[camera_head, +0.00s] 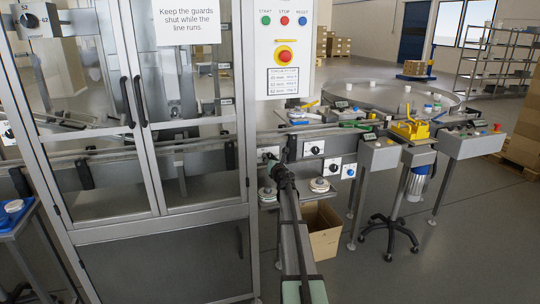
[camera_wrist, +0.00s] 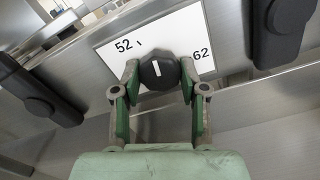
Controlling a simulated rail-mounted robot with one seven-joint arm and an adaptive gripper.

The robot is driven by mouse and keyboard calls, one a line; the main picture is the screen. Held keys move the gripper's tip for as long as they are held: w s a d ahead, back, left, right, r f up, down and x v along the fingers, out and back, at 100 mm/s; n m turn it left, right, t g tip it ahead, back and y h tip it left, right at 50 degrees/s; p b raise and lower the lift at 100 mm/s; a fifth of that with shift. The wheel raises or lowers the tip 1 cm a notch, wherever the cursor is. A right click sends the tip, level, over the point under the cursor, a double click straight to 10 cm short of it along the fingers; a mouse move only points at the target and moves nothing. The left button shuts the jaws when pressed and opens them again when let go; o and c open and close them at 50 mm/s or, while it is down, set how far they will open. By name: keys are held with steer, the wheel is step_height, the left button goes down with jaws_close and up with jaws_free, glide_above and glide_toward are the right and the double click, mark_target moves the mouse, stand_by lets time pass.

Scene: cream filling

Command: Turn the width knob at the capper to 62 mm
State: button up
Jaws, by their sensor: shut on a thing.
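The width knob (camera_wrist: 155,75) is a black round knob with a white pointer line, on a white plate (camera_wrist: 183,35) marked 52 on the left and 62 on the right. In the wrist view the pointer stands nearly upright in the picture, between the two numbers. My gripper (camera_wrist: 158,78) is shut on the knob, one green-padded finger on each side.
More knob plates (camera_head: 313,148) sit right of my gripper. The glass-guarded cabinet (camera_head: 150,120) stands left, with black door handles (camera_head: 133,101). A red stop button (camera_head: 285,56) is above. A cardboard box (camera_head: 322,230) stands below. Black brackets (camera_wrist: 282,28) flank the plate.

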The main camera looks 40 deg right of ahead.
steer(key=m+p, duration=0.2)
steer(key=m, duration=0.1)
steer(key=m+p, duration=0.1)
steer(key=p, duration=0.1)
steer(key=shift+w+r+m, duration=0.1)
steer(key=shift+r+m, duration=0.2)
steer(key=m+p, duration=0.4)
steer(key=shift+m, duration=0.3)
steer(key=m+p, duration=0.4)
steer(key=m, duration=0.1)
steer(key=shift+r+p, duration=0.1)
steer(key=shift+p, duration=0.3)
steer(key=shift+m+p, duration=1.45)
steer(key=shift+m, duration=0.55)
steer(key=shift+f, duration=0.2)
steer(key=o, duration=1.1)
